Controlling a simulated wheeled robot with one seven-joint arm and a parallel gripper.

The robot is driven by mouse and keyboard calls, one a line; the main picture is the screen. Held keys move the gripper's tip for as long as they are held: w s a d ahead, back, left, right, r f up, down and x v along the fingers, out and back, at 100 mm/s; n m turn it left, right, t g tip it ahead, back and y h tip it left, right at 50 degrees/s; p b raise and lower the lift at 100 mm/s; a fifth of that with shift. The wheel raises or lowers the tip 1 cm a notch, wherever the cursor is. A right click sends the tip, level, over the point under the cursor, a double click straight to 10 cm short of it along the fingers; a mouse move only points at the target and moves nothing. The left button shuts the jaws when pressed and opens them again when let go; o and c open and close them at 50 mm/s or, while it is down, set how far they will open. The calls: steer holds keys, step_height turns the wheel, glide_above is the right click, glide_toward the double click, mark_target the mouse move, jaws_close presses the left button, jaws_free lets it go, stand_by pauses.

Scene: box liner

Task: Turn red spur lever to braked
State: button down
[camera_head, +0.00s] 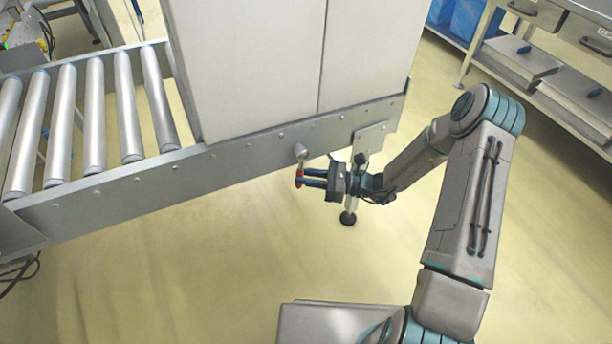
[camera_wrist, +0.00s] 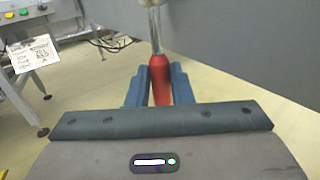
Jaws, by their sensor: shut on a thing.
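The red spur lever (camera_wrist: 160,82) has a red grip on a thin metal rod. In the head view its red grip (camera_head: 299,178) hangs below a round pivot (camera_head: 300,150) on the side rail of the roller conveyor. My gripper (camera_head: 304,178) is shut on the red grip, with one dark blue finger on each side. In the wrist view my gripper (camera_wrist: 160,88) has both blue fingers against the grip, and the rod runs up from it to the pivot at the top edge. The grip's lower end is hidden behind the gripper body.
The conveyor's side rail (camera_head: 150,188) runs just behind the lever. A large white box-like housing (camera_head: 270,50) stands over the conveyor. A grey plate (camera_head: 370,137) and a support foot (camera_head: 348,217) are close to my wrist. The floor (camera_head: 190,270) in front is clear.

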steer(key=shift+s+a, duration=0.15)
steer(key=shift+s, duration=0.1)
steer(key=c, duration=1.6)
jaws_free()
steer(key=shift+o, duration=0.2)
steer(key=shift+w+d, duration=0.15)
steer(key=shift+d, duration=0.05)
steer(key=d+f+p, duration=0.1)
steer(key=d+p, duration=0.2)
steer(key=d, duration=1)
steer(key=shift+s+d, duration=0.35)
steer(key=shift+s, duration=0.05)
